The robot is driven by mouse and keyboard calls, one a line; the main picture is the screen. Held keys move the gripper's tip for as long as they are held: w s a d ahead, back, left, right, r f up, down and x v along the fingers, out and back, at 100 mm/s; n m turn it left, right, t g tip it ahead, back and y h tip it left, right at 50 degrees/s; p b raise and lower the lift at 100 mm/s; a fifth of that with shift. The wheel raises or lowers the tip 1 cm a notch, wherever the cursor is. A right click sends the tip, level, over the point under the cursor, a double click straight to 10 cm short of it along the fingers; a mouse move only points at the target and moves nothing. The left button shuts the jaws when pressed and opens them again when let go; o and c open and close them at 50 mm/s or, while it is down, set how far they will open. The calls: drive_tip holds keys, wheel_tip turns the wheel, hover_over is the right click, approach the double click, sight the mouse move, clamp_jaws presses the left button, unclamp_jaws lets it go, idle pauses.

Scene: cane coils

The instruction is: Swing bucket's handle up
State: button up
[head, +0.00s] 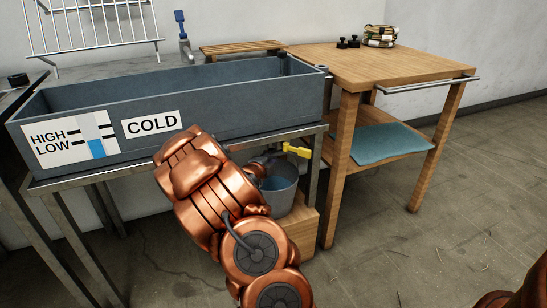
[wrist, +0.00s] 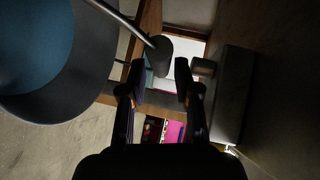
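The bucket (head: 279,194) is a grey metal pail with blue inside, standing under the trough in the head view, partly hidden by my arm. In the wrist view the bucket (wrist: 92,85) fills the upper left, its round rim and blue inside showing. A thin metal rod, the bucket's handle (wrist: 118,16), runs from the top and ends at a dark, thick piece (wrist: 156,52). My gripper (wrist: 160,70) is open, its two dark fingers apart, with that dark piece just beyond and between the tips. Whether they touch is unclear. In the head view my arm mostly hides the gripper.
A grey trough (head: 215,99) marked COLD sits above the bucket on a metal frame. A yellow valve lever (head: 296,150) sticks out close above the bucket. A wooden table (head: 385,62) with a lower shelf stands to the right. Floor (head: 390,245) at the right is clear.

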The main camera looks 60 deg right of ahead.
drive_tip(key=shift+x, duration=1.35)
drive_tip(key=shift+c, duration=0.5)
clamp_jaws()
